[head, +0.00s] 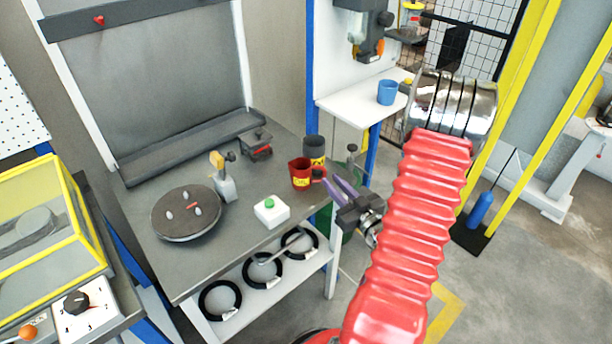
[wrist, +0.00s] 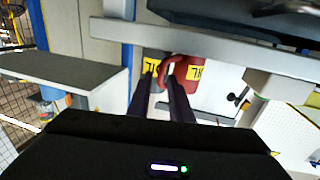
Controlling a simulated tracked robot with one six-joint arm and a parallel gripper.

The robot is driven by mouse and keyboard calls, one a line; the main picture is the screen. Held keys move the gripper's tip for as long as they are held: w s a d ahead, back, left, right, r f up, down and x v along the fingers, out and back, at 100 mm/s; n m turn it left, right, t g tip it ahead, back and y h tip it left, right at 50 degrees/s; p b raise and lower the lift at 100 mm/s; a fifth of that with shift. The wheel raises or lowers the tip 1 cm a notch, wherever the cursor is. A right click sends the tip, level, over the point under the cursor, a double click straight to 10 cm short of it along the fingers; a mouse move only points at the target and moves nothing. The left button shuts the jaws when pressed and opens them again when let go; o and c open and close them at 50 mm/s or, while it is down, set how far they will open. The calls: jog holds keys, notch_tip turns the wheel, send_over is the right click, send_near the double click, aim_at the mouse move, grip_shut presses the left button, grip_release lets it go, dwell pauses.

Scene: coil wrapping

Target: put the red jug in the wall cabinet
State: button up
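The red jug (head: 301,174), with a yellow label, stands upright near the right edge of the grey workbench. In the wrist view the red jug (wrist: 192,72) shows just beyond my fingertips, its handle towards them. My gripper (head: 331,180) has purple fingers pointing at the handle side from the right. In the wrist view my gripper (wrist: 160,76) is open, with a gap between the dark fingers. I cannot tell whether the handle lies between the fingers or just beyond them. A grey-backed, white-framed wall unit (head: 150,78) with a red knob may be the cabinet.
A dark grey jug (head: 314,148) stands close behind the red one. A white box with a green button (head: 271,210), an oil can (head: 226,186) and a round dark plate (head: 187,213) are on the bench. A blue cup (head: 387,92) stands on a white side table.

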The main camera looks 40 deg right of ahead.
aim_at(324, 175)
jog(key=shift+w+d+f, duration=0.1)
jog(key=shift+w+d, duration=0.05)
jog(key=shift+w, duration=1.15)
jog(key=shift+w+d, duration=0.15)
jog(key=shift+w, duration=1.15)
grip_shut()
